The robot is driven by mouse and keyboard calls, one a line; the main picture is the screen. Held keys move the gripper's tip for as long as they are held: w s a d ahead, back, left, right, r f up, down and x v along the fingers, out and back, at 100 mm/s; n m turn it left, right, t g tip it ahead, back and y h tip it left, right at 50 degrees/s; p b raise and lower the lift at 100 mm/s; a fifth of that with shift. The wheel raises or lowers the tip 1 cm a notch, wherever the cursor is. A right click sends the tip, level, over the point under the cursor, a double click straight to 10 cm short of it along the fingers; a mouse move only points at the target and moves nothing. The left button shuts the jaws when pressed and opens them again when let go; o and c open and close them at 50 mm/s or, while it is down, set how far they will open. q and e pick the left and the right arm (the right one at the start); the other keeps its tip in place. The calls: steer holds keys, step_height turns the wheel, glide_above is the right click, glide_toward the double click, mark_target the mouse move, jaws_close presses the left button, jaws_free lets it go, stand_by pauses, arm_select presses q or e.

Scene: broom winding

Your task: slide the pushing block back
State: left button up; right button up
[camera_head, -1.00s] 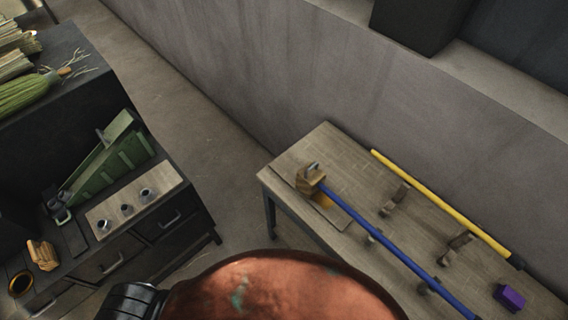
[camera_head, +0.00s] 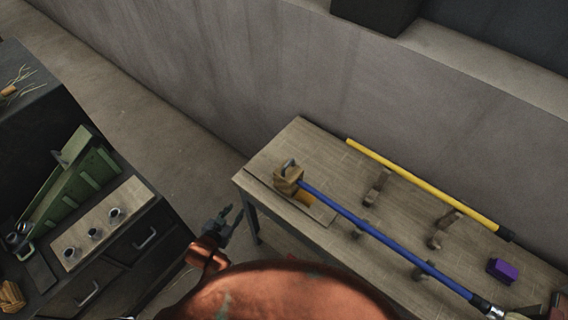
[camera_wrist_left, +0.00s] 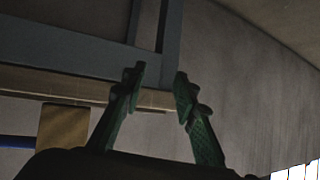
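A brown wooden block (camera_head: 288,180) sits at the left end of the work table, with a metal loop on top. A blue rod (camera_head: 385,238) runs from it toward the lower right. I take this block as the pushing block, though I cannot be sure. A tan block (camera_wrist_left: 63,128) beside a blue rod (camera_wrist_left: 16,142) shows in the left wrist view. My left gripper (camera_head: 225,213) is left of the table's left end, apart from the block. In the left wrist view its green fingers (camera_wrist_left: 160,78) are spread with nothing between them.
The table (camera_head: 300,140) also carries a yellow rod (camera_head: 425,185), small wooden supports (camera_head: 375,189) and a purple block (camera_head: 502,270). A dark cabinet (camera_head: 130,250) with a green rack (camera_head: 60,190) stands at left. A grey wall rises behind the table.

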arm_select(q)
steer(key=w+d+r+m+t+h, duration=0.2)
steer(key=w+d+r+t+h, duration=0.15)
steer(key=d+r, duration=0.65)
steer(key=m+h, duration=0.3)
steer(key=h, duration=0.1)
glide_toward(290, 162)
steer(key=w+f, duration=0.2)
steer(key=shift+t+h, duration=0.25)
steer(key=x, duration=0.4)
steer(key=r+b+x, duration=0.1)
steer(key=x, duration=0.2)
steer(key=shift+s+d, duration=0.25)
steer(key=shift+d, duration=0.1)
steer(key=shift+w+d+f, duration=0.1)
steer(key=shift+w+d, duration=0.25)
steer(key=shift+w, duration=0.15)
steer(key=shift+c, duration=0.4)
jaws_close()
